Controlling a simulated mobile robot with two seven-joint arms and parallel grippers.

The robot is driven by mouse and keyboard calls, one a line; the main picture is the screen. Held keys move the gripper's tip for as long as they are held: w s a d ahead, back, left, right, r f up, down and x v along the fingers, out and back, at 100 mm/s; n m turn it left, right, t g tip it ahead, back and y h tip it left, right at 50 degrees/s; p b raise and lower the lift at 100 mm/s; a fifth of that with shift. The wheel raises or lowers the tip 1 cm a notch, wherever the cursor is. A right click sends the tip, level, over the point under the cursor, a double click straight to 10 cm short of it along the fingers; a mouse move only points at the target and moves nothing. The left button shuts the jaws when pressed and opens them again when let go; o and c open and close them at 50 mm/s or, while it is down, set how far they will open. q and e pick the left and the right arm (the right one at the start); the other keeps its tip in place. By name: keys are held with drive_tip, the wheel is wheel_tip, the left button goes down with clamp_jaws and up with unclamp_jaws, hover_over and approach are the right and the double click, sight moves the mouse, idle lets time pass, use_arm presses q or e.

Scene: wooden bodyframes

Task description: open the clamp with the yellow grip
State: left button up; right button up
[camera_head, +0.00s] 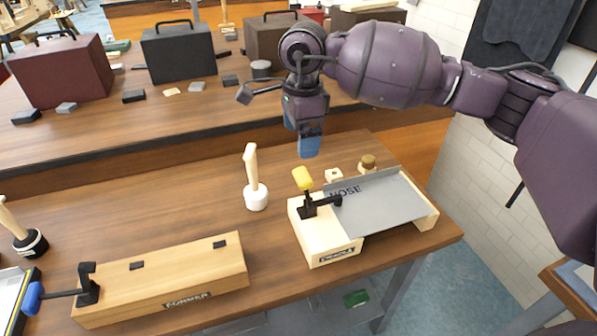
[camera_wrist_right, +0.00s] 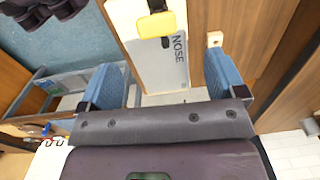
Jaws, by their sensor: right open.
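The clamp with the yellow grip (camera_head: 302,178) is mounted on a pale wooden block (camera_head: 322,238). Its yellow grip stands up, and its black arm (camera_head: 322,203) reaches right over the edge of a grey sheet (camera_head: 385,205) marked "NOSE". My right gripper (camera_head: 309,143) hangs above and behind the clamp, pointing down, apart from it. In the right wrist view my blue fingers (camera_wrist_right: 163,75) are spread with nothing between them. The yellow grip (camera_wrist_right: 162,24) shows beyond them, near the top. My left gripper is not in view.
A second clamp with a blue grip (camera_head: 34,297) sits at the left end of a long wooden block (camera_head: 165,283). A wooden-handled mallet (camera_head: 256,190) stands left of the yellow grip. A small brown-topped piece (camera_head: 368,162) is behind the sheet. Cases (camera_head: 178,52) stand on the back bench.

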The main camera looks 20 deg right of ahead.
sight(303, 174)
drive_tip(key=f, duration=1.1)
drive_tip(key=shift+s+d, duration=0.2)
drive_tip(key=shift+s, duration=0.05)
drive_tip(key=shift+r, duration=0.1)
drive_tip(key=shift+c, duration=0.3)
drive_tip(key=c, duration=1.2)
